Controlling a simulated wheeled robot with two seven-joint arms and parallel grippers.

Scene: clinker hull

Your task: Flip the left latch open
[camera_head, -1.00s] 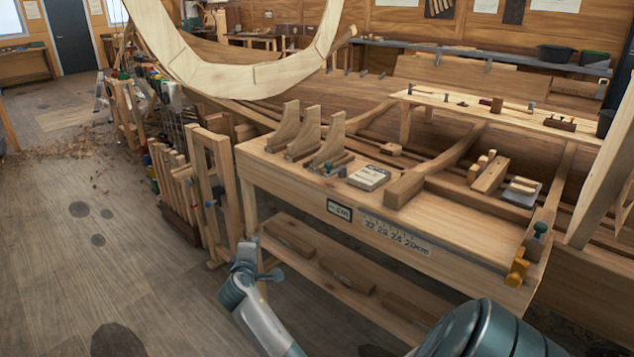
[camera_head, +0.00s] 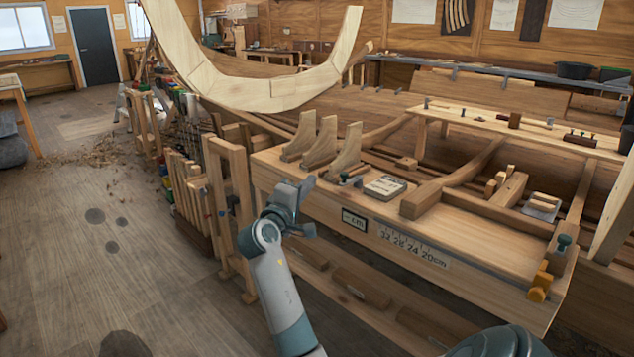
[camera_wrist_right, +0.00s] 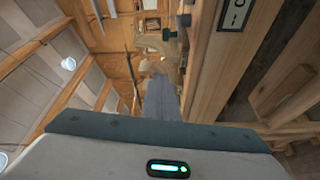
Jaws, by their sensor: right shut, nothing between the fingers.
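I cannot make out a latch for certain in either view. My right gripper (camera_head: 306,184) is raised beside the left front corner of the wooden workbench (camera_head: 470,240), in front of its top edge in the head view. It is shut and holds nothing. In the wrist view its grey shut fingers (camera_wrist_right: 162,98) point toward the bench end, with the bench front to their right. Any contact with the bench cannot be told. My left gripper is not in view.
Curved wooden brackets (camera_head: 346,150), a small box (camera_head: 385,187) and wooden blocks (camera_head: 508,188) stand on the bench. A wooden frame (camera_head: 232,205) stands left of it. A curved hull rib (camera_head: 270,95) hangs behind. The floor at left (camera_head: 90,260) is mostly clear.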

